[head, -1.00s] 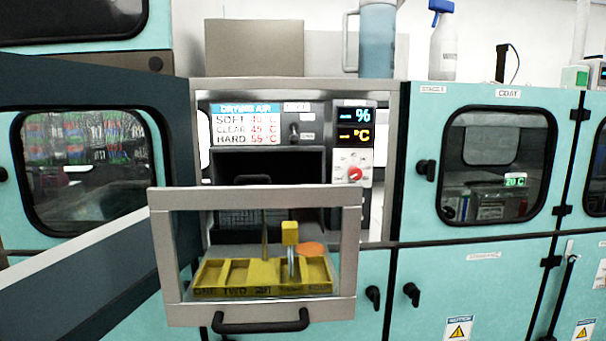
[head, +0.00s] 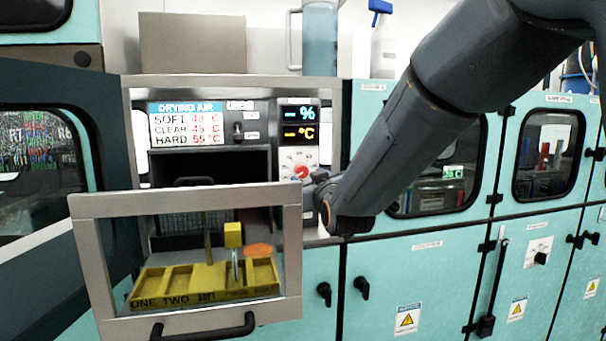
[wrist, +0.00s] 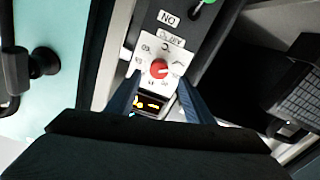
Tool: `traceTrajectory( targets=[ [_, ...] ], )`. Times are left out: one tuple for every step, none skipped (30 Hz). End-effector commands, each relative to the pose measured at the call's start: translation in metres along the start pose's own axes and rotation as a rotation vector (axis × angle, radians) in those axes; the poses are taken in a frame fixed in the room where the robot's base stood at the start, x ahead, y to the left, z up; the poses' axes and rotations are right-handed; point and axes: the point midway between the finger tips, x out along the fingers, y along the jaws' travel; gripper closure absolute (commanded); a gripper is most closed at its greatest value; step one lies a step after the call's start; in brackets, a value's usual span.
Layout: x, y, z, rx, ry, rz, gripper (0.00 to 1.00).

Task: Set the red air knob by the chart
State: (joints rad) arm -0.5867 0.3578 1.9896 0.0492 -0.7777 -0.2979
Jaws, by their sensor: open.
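The red air knob (head: 302,172) sits on a white dial plate below the display panel in the head view. It also shows in the wrist view (wrist: 159,69), with a pale pointer mark. The drying air chart (head: 188,124) lists SOFT 40 °C, CLEAR 45 °C and HARD 55 °C; the SOFT figure is slightly blurred.
An open drawer with a clear front (head: 92,235) stands out below the panel. A yellow tray (head: 170,303) with compartments shows through it. A dark open door is at the left.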

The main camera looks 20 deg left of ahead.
Motion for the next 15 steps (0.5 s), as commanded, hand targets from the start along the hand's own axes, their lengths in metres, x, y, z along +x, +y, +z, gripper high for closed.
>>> traceTrajectory(
  targets=[
    [0.004,0.0,-0.002,-0.001,0.003,0.001,0.53],
    [0.007,0.0,-0.001,-0.001,0.002,0.001,0.53],
    [0.012,0.001,-0.001,-0.001,0.001,0.001,0.53],
    [0.016,0.001,-0.002,0.0,0.002,0.001,0.53],
    [0.02,0.001,-0.001,0.0,0.0,0.001,0.53],
    [0.026,0.001,-0.001,0.0,0.001,0.002,0.53],
    [0.03,0.001,-0.001,0.0,0.001,0.002,0.53],
    [0.035,0.001,-0.001,0.0,0.0,0.002,0.53],
    [0.04,0.002,-0.001,0.0,0.0,0.002,0.53],
    [0.044,0.002,-0.001,0.0,0.0,0.002,0.53],
    [0.048,0.002,-0.001,0.0,0.0,0.002,0.53],
    [0.053,0.002,-0.001,0.0,0.0,0.002,0.53],
    [0.057,0.002,-0.001,0.0,-0.001,0.002,0.53],
    [0.059,0.002,0.0,0.0,-0.001,0.001,0.53],
    [0.063,0.002,-0.001,0.0,0.0,0.002,0.53]
  ],
)
